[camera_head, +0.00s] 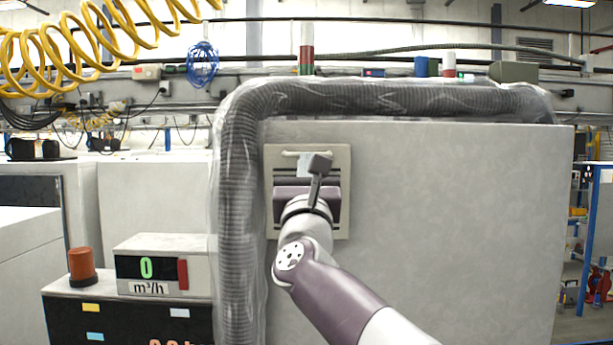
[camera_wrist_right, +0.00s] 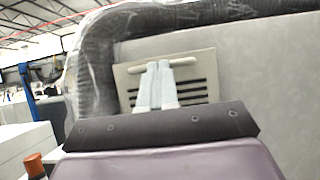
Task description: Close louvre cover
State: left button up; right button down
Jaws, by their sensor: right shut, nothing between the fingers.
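The louvre cover (camera_head: 342,222) is a beige square panel with dark horizontal slots, set on the front of a large grey cabinet. It also shows in the wrist view (camera_wrist_right: 125,82), beyond my fingers. A pale horizontal bar runs along its upper part. My right gripper (camera_head: 304,166) is in front of the cover, with its wrist hiding the lower middle of it. In the wrist view its two pale fingers (camera_wrist_right: 156,68) are together and empty, their tips overlapping the bar. I cannot tell whether they touch it. My left gripper is not in view.
A thick wrapped hose (camera_head: 238,210) runs up the cabinet's left edge and across its top, close beside the cover. A flow meter box (camera_head: 160,268) and an orange cylinder (camera_head: 82,265) stand at lower left. The cabinet face (camera_head: 450,220) right of the cover is bare.

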jog(key=shift+w+r, duration=0.3)
jog(key=shift+r, duration=0.15)
dwell(0.4)
